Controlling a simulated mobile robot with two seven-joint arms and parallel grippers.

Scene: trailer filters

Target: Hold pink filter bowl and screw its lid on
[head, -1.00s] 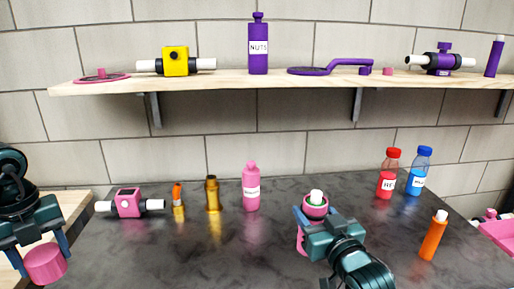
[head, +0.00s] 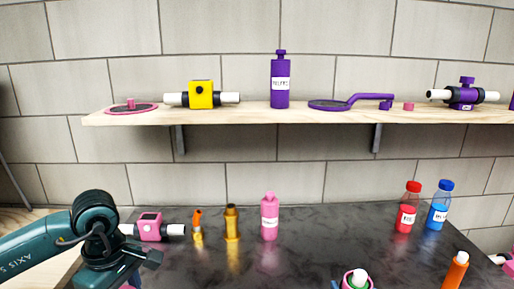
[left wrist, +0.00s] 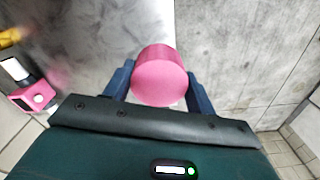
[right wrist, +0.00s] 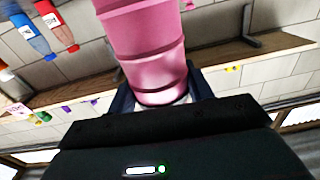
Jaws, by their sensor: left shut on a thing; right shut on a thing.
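My left gripper (left wrist: 160,98) is shut on a plain pink cylinder, the lid (left wrist: 161,78), in the left wrist view. In the head view the left arm covers most of that gripper and the lid. My right gripper (right wrist: 162,97) is shut on the pink filter bowl (right wrist: 150,40) in the right wrist view. In the head view the bowl's open top (head: 348,284) shows at the bottom edge, with a green ring and a white-tipped cartridge (head: 359,277) inside. The bowl looks roughly upright. Lid and bowl are well apart.
On the dark counter (head: 300,250) stand a pink valve block (head: 150,227), an orange-topped piece (head: 197,226), a gold fitting (head: 232,223), a pink bottle (head: 270,217), red (head: 406,208) and blue (head: 439,207) bottles and an orange cartridge (head: 455,271). A wooden shelf (head: 250,116) hangs above.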

